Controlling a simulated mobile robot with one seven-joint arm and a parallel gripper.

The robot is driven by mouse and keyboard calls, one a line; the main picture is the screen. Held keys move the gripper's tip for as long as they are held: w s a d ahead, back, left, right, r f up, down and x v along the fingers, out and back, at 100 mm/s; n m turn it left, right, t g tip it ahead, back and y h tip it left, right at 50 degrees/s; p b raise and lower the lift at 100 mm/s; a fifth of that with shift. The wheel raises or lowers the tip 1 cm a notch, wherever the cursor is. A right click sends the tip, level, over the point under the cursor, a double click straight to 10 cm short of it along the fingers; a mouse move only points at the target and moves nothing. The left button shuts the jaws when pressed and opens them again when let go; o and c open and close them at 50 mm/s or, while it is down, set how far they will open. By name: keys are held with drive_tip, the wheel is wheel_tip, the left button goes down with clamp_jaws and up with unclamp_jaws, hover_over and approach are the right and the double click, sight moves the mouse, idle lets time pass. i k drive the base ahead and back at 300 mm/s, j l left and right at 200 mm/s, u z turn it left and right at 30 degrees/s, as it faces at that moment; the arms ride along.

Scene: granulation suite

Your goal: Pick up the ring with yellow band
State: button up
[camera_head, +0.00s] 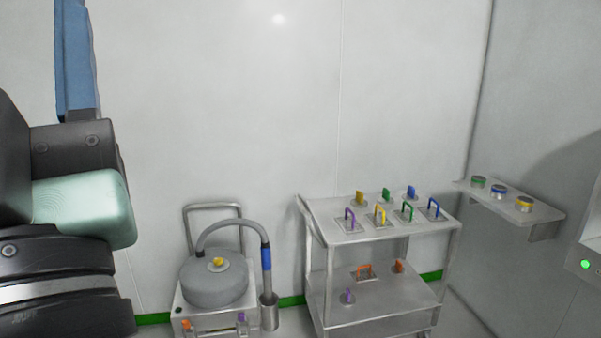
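The ring with the yellow band (524,203) is a small, low, round piece with a pale top. It sits at the near right end of a small wall shelf (542,218) at the right. A similar ring with a blue band (498,191) sits beside it, and one with a green band (478,182) is farther left. Parts of my arm fill the left edge of the picture, far from the shelf. My gripper's fingers do not show.
A metal cart (345,240) with several coloured handles and pegs stands left of the shelf. A panel with a green light (585,265) is at the right edge, near the shelf.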

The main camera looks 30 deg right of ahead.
sight(524, 204)
drive_tip(key=i+l+z, duration=0.15)
drive_tip(key=i+z, duration=0.75)
drive_tip(key=i+j+z, duration=0.3)
drive_tip(key=i+z, duration=0.2)
drive_tip(key=i+l+z, duration=0.25)
drive_tip(key=i+z, duration=0.75)
drive_tip(key=i+j+z, duration=0.15)
drive_tip(key=i+z, duration=0.3)
drive_tip(key=i+l+u, duration=0.1)
drive_tip(key=i, duration=0.35)
drive_tip(key=i+l+u, duration=0.15)
drive_tip(key=i, duration=0.3)
drive_tip(key=i+l+u, duration=0.1)
drive_tip(key=i+l, duration=0.3)
drive_tip(key=i, duration=0.05)
